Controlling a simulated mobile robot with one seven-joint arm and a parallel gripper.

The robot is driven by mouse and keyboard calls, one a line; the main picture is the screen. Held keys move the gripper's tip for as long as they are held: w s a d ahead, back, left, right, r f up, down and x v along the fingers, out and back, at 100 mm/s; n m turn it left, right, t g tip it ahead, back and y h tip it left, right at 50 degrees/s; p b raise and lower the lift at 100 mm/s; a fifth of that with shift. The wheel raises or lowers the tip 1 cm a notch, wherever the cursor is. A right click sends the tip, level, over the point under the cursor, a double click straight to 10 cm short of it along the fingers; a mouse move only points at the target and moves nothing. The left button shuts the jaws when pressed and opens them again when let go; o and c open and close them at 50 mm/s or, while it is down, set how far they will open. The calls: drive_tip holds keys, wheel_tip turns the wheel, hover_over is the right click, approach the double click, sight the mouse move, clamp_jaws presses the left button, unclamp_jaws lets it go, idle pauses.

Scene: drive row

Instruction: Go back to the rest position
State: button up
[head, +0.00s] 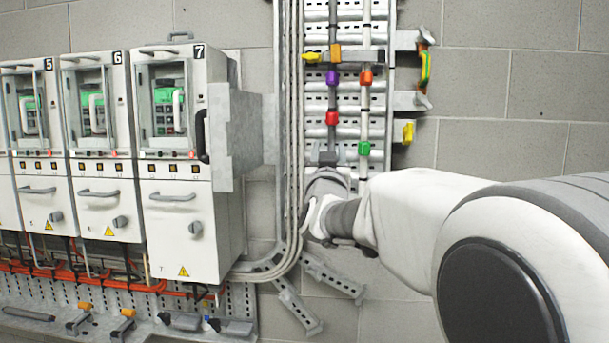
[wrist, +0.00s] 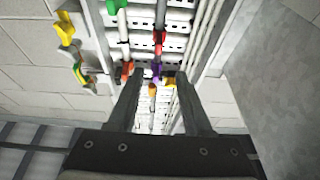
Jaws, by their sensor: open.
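My gripper (wrist: 157,82) is open in the wrist view, its two dark fingers apart with nothing held between them. Beyond the fingers are a purple clip (wrist: 157,72) and an orange clip (wrist: 153,90) on the wall rack; no contact with them is visible. In the head view my arm comes in from the right and ends in front of the rack's lower part, so the fingers are hard to make out there.
Drive cabinets numbered 5, 6 and 7 (head: 181,215) stand at the left, with an open grey door (head: 240,135) beside cabinet 7. The rack (head: 314,130) carries coloured clips. Orange cables (head: 110,280) run below the cabinets. Bare block wall (head: 500,90) lies at the upper right.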

drive_tip(key=s+d+f+g+y, duration=0.1)
drive_tip(key=s+f+g, duration=0.4)
drive_tip(key=s+f, duration=0.4)
drive_tip(key=s+d+f+n+g+y, duration=0.1)
drive_tip(key=s+f+g, duration=0.4)
drive_tip(key=s+f, duration=0.4)
drive_tip(key=s+d+f+n+g+y, duration=0.1)
drive_tip(key=s+f+g, duration=0.5)
drive_tip(key=s, duration=1.4)
wheel_tip(320, 180, down, 4)
drive_tip(key=shift+s+d+f+y, duration=0.15)
drive_tip(key=shift+s+y, duration=0.1)
drive_tip(key=shift+y, duration=0.15)
